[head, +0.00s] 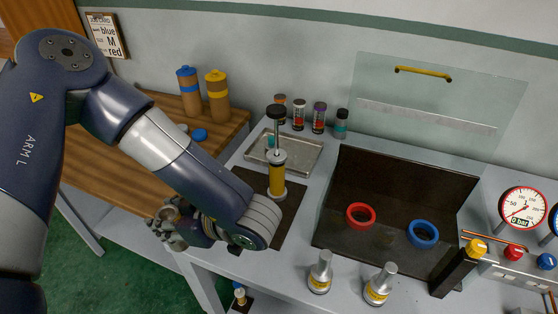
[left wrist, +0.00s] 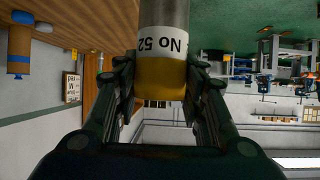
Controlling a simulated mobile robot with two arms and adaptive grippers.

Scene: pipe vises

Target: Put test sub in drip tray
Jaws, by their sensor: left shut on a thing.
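My left gripper (head: 180,226) is at the left end of the grey bench, near the wooden bench's front edge. In the left wrist view it is shut on a test sub (left wrist: 164,50), a grey metal cylinder with a white band reading "No 52" and a yellow end. In the head view the held sub is mostly hidden by the gripper. A shallow metal tray (head: 306,160), which looks like the drip tray, lies at the back of the grey bench, up and right of the gripper. My right gripper is not in view.
A yellow hand pump (head: 277,178) stands on a dark mat in front of the tray. Two similar subs (head: 320,272) (head: 378,285) stand at the front edge. A black basin (head: 390,215) holds a red ring (head: 361,215) and a blue ring (head: 423,234). Several small bottles (head: 299,114) stand behind the tray.

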